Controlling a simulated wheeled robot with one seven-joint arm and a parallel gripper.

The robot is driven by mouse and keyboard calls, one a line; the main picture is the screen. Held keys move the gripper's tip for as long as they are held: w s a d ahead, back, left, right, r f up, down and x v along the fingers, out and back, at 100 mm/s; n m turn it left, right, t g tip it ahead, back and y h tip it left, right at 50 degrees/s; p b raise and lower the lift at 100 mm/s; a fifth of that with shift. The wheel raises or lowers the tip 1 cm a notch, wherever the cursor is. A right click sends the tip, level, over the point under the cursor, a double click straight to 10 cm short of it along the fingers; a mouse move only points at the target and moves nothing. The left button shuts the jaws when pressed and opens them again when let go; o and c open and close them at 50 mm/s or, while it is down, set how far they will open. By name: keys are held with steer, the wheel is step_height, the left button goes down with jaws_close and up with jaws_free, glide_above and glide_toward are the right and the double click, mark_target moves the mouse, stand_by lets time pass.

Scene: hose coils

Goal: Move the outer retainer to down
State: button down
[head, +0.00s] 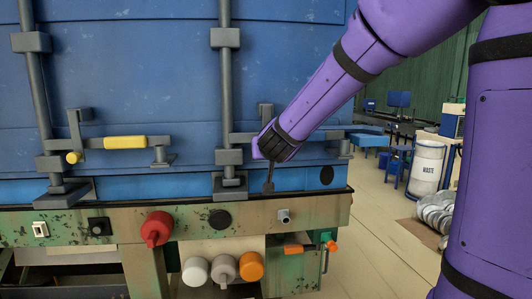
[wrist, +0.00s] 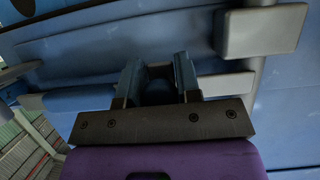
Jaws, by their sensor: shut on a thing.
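The outer retainer (head: 265,110) is a grey upright piece on the right part of the blue door. Its top shows just above my gripper, and its lower part is hidden behind the gripper. My gripper (head: 268,158) is against the door front, reaching in from the upper right. In the wrist view my gripper (wrist: 157,78) has its two fingers close to the blue door, closed around a part that is mostly hidden in shadow. A grey bar (head: 240,138) runs from the vertical rod toward the gripper.
Vertical grey locking rods (head: 226,95) stand in front of the door. A yellow-gripped handle (head: 125,142) is at left. Below is a worn green frame (head: 120,221) with a red knob (head: 157,228) and several caps. Open floor lies to the right, with a waste bin (head: 427,167).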

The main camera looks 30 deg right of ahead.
steer(key=shift+d, duration=0.1)
steer(key=c, duration=0.8)
jaws_free()
steer(key=shift+v, duration=5.45)
